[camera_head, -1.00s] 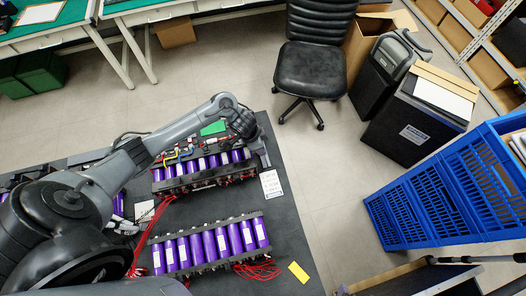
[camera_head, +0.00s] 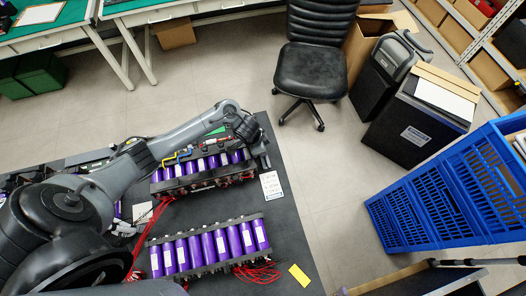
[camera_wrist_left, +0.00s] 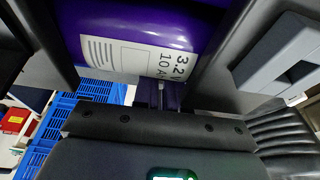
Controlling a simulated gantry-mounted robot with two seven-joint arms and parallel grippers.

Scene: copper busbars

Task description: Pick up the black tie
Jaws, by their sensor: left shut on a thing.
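My left gripper (camera_head: 263,161) is low at the right end of the far battery pack (camera_head: 200,168), a row of purple cells with dark frames. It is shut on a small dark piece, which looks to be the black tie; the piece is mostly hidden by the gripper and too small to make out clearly. In the left wrist view a purple cell (camera_wrist_left: 130,40) with a white label fills the upper middle, very close to the camera. My right gripper is not in view.
A second pack of purple cells (camera_head: 208,246) lies nearer on the dark mat, with loose red wires (camera_head: 257,272) at its right end. A white printed card (camera_head: 271,185) and a yellow card (camera_head: 299,275) lie on the mat. A blue crate (camera_head: 435,195) stands beyond the right edge.

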